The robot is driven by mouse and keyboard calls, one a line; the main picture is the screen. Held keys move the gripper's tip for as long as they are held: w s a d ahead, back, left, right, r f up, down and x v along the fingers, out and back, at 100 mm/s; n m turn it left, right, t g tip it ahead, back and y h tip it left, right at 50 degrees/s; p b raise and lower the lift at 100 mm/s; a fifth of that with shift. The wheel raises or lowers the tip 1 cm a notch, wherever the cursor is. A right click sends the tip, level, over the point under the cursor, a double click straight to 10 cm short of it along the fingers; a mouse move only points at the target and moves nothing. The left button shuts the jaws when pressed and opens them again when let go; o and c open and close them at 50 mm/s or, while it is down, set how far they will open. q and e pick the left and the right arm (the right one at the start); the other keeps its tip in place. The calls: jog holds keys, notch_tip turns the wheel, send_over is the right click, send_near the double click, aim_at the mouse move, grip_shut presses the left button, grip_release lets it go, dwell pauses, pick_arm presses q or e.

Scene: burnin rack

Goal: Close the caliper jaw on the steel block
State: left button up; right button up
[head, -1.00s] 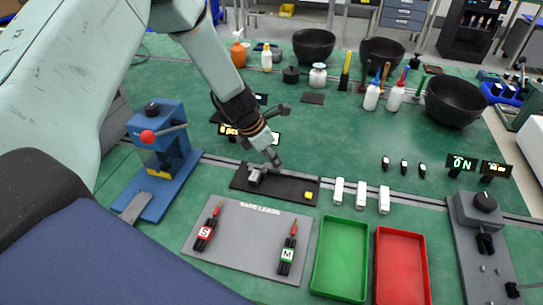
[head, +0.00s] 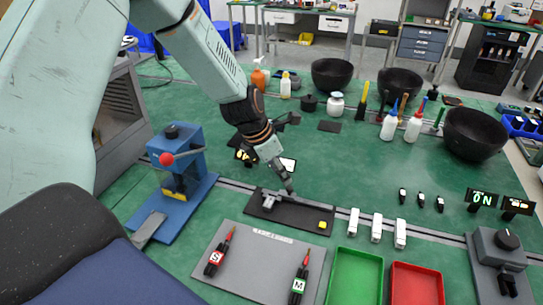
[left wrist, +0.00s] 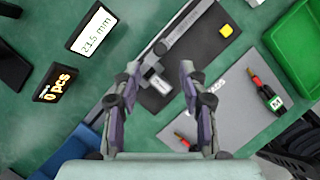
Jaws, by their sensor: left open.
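A grey caliper (head: 270,201) lies on a black mat (head: 310,218) in the head view. In the left wrist view its long beam (left wrist: 185,30) runs diagonally across the mat. A small pale block-like part (left wrist: 157,85) sits beside the beam; I cannot tell whether it is the steel block or part of the caliper. My left gripper (head: 290,192) is over the mat, close to the caliper. In the left wrist view the fingers of my left gripper (left wrist: 160,78) are open, one on each side of the pale part, with nothing held. My right gripper is not in view.
A yellow block (head: 322,225) sits at the mat's right end. A display (left wrist: 91,28) shows a mm reading; another (left wrist: 55,82) reads 0 pcs. A blue press (head: 180,180) stands left. A grey pad with two probes (head: 262,262) and green (head: 355,278) and red trays lie in front.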

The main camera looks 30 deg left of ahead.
pick_arm(q)
jog(key=shift+v, duration=2.8)
